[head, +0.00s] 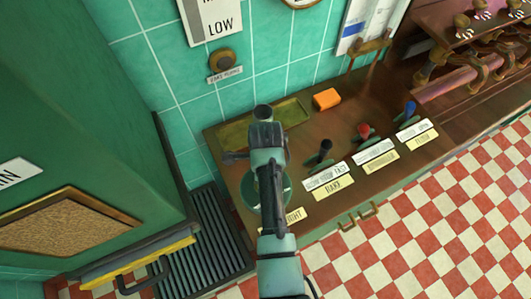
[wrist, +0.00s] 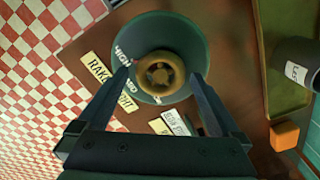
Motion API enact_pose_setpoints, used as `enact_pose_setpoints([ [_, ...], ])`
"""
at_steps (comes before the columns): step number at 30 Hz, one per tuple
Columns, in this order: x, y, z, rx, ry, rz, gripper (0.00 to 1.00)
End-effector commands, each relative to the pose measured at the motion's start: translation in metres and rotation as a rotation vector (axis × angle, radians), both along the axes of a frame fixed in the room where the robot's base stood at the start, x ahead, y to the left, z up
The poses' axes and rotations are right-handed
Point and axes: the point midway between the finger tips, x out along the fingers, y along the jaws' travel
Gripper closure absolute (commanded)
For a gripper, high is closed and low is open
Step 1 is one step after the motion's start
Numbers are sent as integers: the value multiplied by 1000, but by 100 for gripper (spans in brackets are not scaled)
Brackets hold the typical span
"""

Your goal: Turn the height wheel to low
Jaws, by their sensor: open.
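The height wheel (wrist: 182,37) is a green round dish-like wheel with a brass hub (wrist: 160,72) in the wrist view. The word HIGH shows by its left edge, and another word below it is partly covered by my left finger. LOW cannot be read on it. In the head view only part of the wheel (head: 286,190) shows beside my arm. My gripper (wrist: 160,76) is open, with one finger on each side of the hub over the wheel. Whether the fingers touch it, I cannot tell. The yellow label ending in IGHT (head: 293,216) lies by the wheel.
Black (head: 325,147), red (head: 364,131) and blue (head: 409,110) levers stand right of the wheel. An orange block (head: 326,98) and a tray (head: 232,134) lie behind. A dark labelled cylinder (wrist: 292,55) stands near the wheel. A green cabinet (head: 75,110) stands left.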

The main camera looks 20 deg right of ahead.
Motion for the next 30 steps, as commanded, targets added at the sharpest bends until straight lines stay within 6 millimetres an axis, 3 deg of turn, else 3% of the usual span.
enact_pose_setpoints([
  [10, 0, 0, -4, 0, -1, 1, 2],
  [22, 0, 0, -3, -1, -1, 1, 74],
  [30, 0, 0, -3, 0, 0, 27, 75],
])
